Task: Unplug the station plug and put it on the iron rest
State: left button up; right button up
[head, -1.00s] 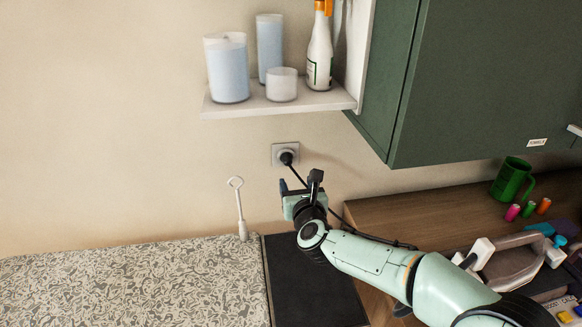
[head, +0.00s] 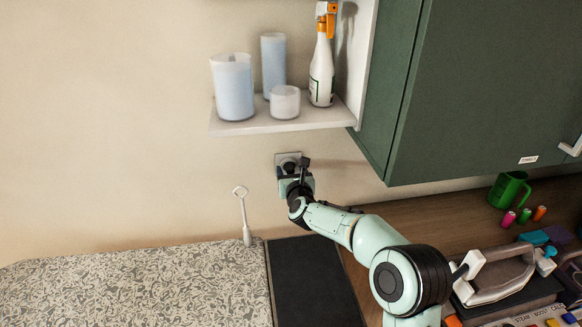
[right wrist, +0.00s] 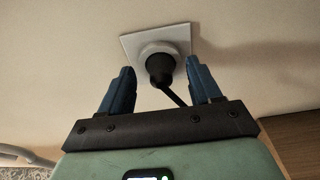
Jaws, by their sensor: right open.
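The black station plug (right wrist: 160,70) sits in a square grey wall socket (right wrist: 131,46), its cord hanging down to the right in the right wrist view. My right gripper (right wrist: 160,66) is open, with one blue finger on each side of the plug and visible gaps between. In the head view, my right gripper (head: 293,170) is at the socket (head: 288,157) and mostly covers the plug. A dark flat pad (head: 312,282), apparently the iron rest, lies at the right end of the patterned ironing board (head: 140,290). My left gripper is out of view.
A white shelf (head: 285,123) with containers and a spray bottle (head: 321,75) hangs above the socket. A green cabinet (head: 480,90) is at upper right. The iron (head: 500,275) stands on its station at right. A white wand (head: 245,215) stands by the wall.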

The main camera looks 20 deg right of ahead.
jog(key=shift+w+d+f, duration=0.1)
jog(key=shift+w, duration=0.2)
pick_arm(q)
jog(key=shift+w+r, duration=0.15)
pick_arm(e)
jog(key=shift+s, duration=0.1)
grip_shut()
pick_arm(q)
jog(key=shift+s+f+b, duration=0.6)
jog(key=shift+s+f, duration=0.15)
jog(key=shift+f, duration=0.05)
pick_arm(e)
jog(key=shift+s+a, duration=0.2)
jog(key=shift+s, duration=0.4)
dwell(0.3)
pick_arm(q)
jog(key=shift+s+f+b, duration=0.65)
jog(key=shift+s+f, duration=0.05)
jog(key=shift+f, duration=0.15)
pick_arm(e)
jog(key=shift+v, duration=0.8)
jog(key=shift+f, duration=0.1)
